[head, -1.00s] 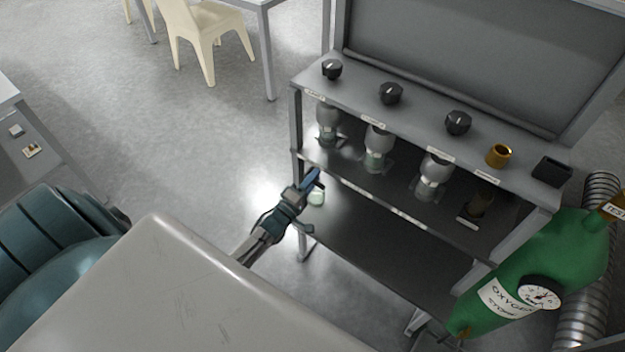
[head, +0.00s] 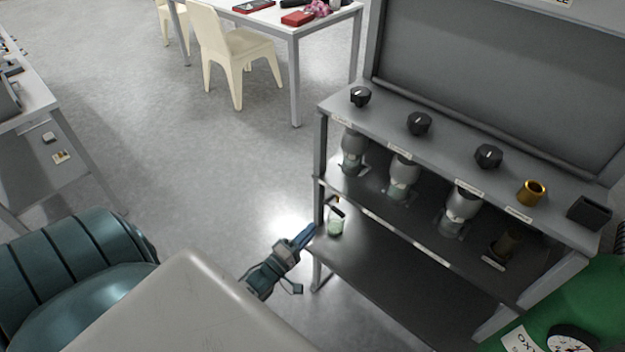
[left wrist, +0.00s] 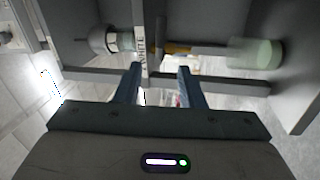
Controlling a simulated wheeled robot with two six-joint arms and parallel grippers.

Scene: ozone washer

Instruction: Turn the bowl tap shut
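A row of black knobs, left (head: 360,96), middle (head: 419,123) and right (head: 488,156), stands on the top ledge of the grey bench (head: 385,117). I cannot read which label marks the bowl tap. My left gripper (head: 307,235) is low at the bench's left front corner, well below the knobs. In the left wrist view its two fingers (left wrist: 158,82) are apart with nothing held between them. A pale green bottle (head: 335,224) with a dark and orange top is just right of the gripper; it also shows in the left wrist view (left wrist: 255,52). My right gripper is out of view.
Metal-and-glass vessels (head: 403,172) line the middle shelf below the knobs. A brass fitting (head: 532,192) and a black holder (head: 590,212) are at the ledge's right. A green oxygen cylinder (head: 570,305) stands at lower right. The floor left of the bench is clear.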

